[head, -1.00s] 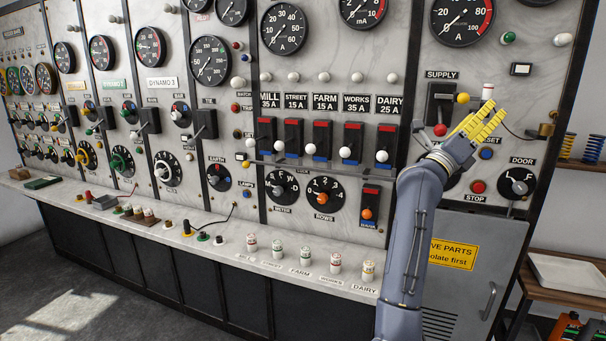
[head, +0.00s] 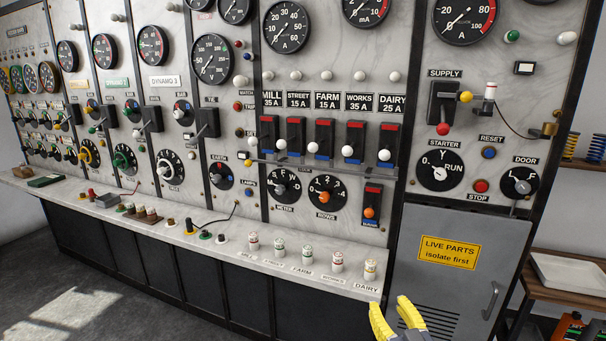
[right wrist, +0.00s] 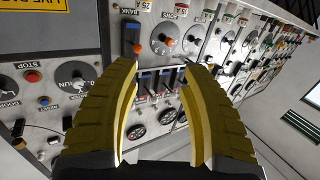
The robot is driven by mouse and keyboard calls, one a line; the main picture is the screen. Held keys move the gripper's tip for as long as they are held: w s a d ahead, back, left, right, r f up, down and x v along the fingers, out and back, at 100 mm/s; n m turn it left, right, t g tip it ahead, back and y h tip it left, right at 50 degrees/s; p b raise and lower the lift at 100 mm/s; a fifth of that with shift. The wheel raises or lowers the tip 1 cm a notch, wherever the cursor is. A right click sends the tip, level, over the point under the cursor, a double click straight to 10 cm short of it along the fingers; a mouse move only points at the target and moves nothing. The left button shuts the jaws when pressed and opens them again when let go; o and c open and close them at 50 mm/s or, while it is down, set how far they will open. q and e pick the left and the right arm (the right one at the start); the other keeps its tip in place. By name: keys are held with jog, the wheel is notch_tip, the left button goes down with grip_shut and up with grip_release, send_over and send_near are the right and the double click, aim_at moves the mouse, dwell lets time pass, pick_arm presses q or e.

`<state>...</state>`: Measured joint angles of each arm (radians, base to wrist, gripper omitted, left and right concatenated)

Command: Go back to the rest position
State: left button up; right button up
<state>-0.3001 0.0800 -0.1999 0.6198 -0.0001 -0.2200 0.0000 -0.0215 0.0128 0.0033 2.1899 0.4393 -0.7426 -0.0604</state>
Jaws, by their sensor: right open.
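My right gripper (head: 396,318) has yellow fingers and shows at the bottom edge of the head view, in front of the grey cabinet door and below the right end of the bench ledge. It also shows in the right wrist view (right wrist: 160,95), its two fingers apart with nothing between them. It touches nothing that I can see. The switchboard panel (head: 400,225) stands beyond it. The supply switch (head: 443,103), with a yellow knob and a red knob, is uncovered at the upper right. My left gripper is not in view.
The ledge (head: 225,250) carries several fuse holders, including the dairy one (head: 370,270). The grey cabinet door (head: 490,250) bears a yellow warning sign (head: 449,252). A wooden shelf with a white tray (head: 570,275) stands at the right. The floor at left is clear.

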jog(key=s+d+f+n+g+h, duration=0.35)
jog(key=s+f+g, duration=0.25)
jog(key=s+f, duration=0.9)
jog(key=s+d+f+n+g+h, duration=0.1)
jog(key=s+d+f+g+h, duration=0.15)
jog(key=s, duration=0.55)
jog(key=s+d+f+g+h, duration=0.15)
jog(key=s+d, duration=0.25)
jog(key=s, duration=0.4)
jog(key=s+a+f+g+y, duration=0.2)
jog(key=a+f, duration=0.1)
jog(key=f, duration=1.4)
jog(key=s+a+f+g+y, duration=0.1)
jog(key=s+a+f+y, duration=0.15)
jog(key=f, duration=1.45)
jog(key=s+f+m+g, duration=0.3)
jog(key=s+f, duration=1.5)
jog(key=s, duration=0.1)
jog(key=shift+s+y, duration=0.2)
jog(key=shift+y, duration=0.1)
